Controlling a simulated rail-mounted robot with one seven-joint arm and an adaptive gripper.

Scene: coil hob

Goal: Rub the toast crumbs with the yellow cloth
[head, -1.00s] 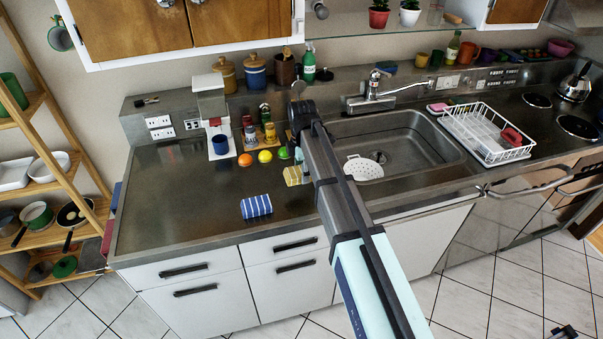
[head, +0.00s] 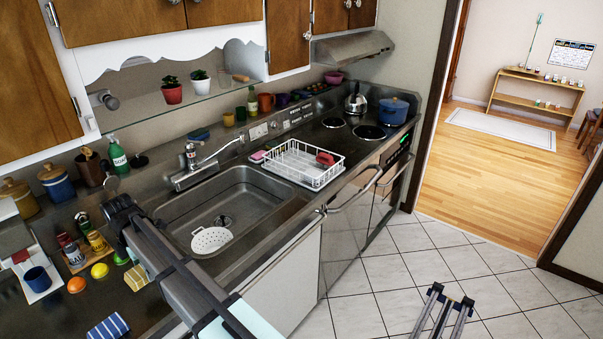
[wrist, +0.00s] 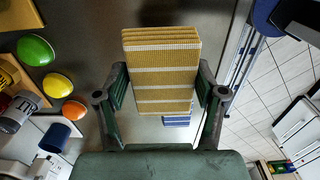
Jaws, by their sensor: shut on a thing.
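The yellow cloth (wrist: 160,75), a folded block with pale stripes, is between the two fingers of my gripper (wrist: 160,97) in the wrist view. The fingers touch its sides and are shut on it, above the dark steel counter. In the head view the yellow cloth (head: 136,277) shows beside my arm, left of the sink; the gripper itself is hidden behind the arm there. I cannot make out toast crumbs in either current view.
A blue striped cloth (head: 108,327) lies on the counter, partly behind the yellow one in the wrist view. The sink (head: 245,200) holds a white strainer; a dish rack (head: 303,163) and hob lie beyond.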

